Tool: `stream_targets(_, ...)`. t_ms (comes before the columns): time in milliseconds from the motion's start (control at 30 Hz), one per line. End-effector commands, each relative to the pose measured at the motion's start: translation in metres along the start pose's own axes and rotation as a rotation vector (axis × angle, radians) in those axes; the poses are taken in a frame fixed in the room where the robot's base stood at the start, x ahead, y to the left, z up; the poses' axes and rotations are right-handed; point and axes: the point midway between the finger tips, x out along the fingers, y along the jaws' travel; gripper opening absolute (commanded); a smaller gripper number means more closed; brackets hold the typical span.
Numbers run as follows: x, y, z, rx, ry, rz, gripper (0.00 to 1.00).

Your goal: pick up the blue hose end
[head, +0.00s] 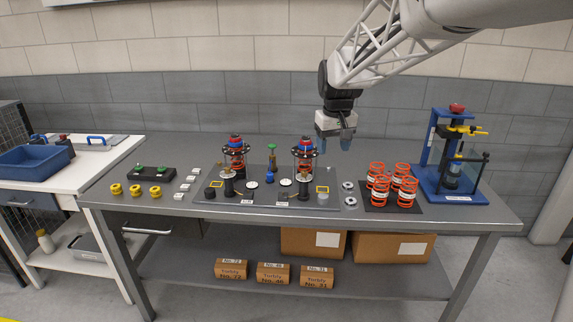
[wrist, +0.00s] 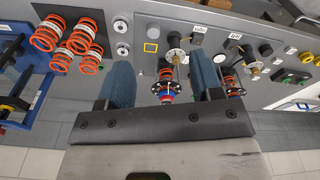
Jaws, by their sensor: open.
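My gripper (head: 334,144) is open and empty, raised above the back of the grey table, right of the two strut assemblies. Its two blue-grey fingers also show in the wrist view (wrist: 163,85), spread apart. No blue hose end can be made out for certain. A small blue part with a green top (head: 271,165) stands between the left strut assembly (head: 235,158) and the right strut assembly (head: 304,158), but I cannot tell whether it is a hose end. Both struts carry red and blue tops. One strut (wrist: 166,75) shows between the fingers in the wrist view, apart from them.
Orange springs (head: 390,185) stand on a dark mat to the right. A blue press-like stand (head: 452,160) is at the far right. Yellow rings (head: 135,190) and a black box with green buttons (head: 152,173) are at the left. The table's back strip looks mostly clear.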

Motion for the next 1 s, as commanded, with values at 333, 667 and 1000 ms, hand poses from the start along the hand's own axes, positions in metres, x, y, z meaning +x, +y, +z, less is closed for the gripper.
stream_targets(333,0.036,-0.015,-0.086,-0.074,-0.026,-0.01,0.6)
stream_targets(667,0.079,-0.036,-0.161,-0.143,-0.047,-0.018,0.6)
stream_targets(1000,0.133,-0.063,-0.232,-0.216,-0.071,-0.027,0.6)
